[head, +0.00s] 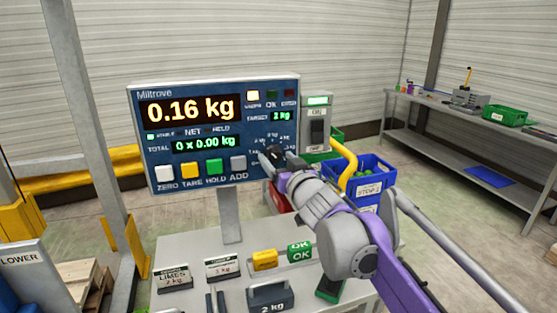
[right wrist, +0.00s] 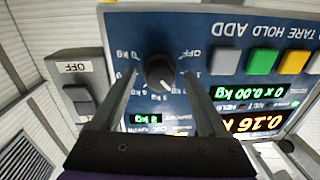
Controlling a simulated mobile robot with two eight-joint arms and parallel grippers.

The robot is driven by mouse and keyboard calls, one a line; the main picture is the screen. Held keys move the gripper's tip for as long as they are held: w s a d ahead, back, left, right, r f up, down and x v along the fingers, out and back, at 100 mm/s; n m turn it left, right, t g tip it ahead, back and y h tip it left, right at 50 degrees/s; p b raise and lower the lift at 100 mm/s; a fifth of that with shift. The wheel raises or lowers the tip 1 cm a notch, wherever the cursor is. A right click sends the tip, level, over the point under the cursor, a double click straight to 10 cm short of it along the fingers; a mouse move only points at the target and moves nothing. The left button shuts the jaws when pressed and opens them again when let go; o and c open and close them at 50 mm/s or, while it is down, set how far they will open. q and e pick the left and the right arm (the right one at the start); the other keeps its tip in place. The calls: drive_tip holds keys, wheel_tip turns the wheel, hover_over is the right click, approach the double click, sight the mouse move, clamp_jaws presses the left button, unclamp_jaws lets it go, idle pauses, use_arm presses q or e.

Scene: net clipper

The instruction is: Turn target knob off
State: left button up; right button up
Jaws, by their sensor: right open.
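The target knob (right wrist: 159,72) is a dark round dial with a pale pointer mark on the scale's blue panel, seen upside down in the right wrist view. An OFF mark and kg numbers ring it. My right gripper (right wrist: 160,84) is open, with one finger on each side of the knob; I cannot tell whether they touch it. In the head view my right gripper (head: 270,155) is at the panel's lower right and hides the knob. The target display (head: 283,116) reads 2 kg. My left gripper is not in view.
A grey switch box (head: 317,125) stands just right of the scale display (head: 190,110), which reads 0.16 kg. Blocks and label cards lie on the table below. A blue crate (head: 365,185) stands behind my right arm.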

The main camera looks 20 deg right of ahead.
clamp_jaws()
idle(0.3)
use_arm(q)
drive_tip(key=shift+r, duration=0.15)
use_arm(e)
drive_tip(key=n+p, duration=0.2)
drive_tip(key=n, duration=0.2)
drive_tip(key=shift+r+p, duration=0.2)
drive_tip(key=shift+p, duration=0.2)
drive_tip(key=n+p, duration=0.3)
drive_tip(key=n, duration=0.2)
drive_tip(key=shift+r+g, duration=0.1)
drive_tip(key=shift+g, duration=0.2)
drive_tip(key=n+p, duration=0.3)
drive_tip(key=shift+a+n+h, duration=0.1)
drive_tip(key=shift+n+h, duration=0.2)
drive_tip(key=shift+n, duration=0.1)
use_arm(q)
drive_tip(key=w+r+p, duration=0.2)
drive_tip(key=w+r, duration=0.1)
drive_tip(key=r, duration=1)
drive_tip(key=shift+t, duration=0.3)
use_arm(e)
drive_tip(key=shift+n, duration=1.3)
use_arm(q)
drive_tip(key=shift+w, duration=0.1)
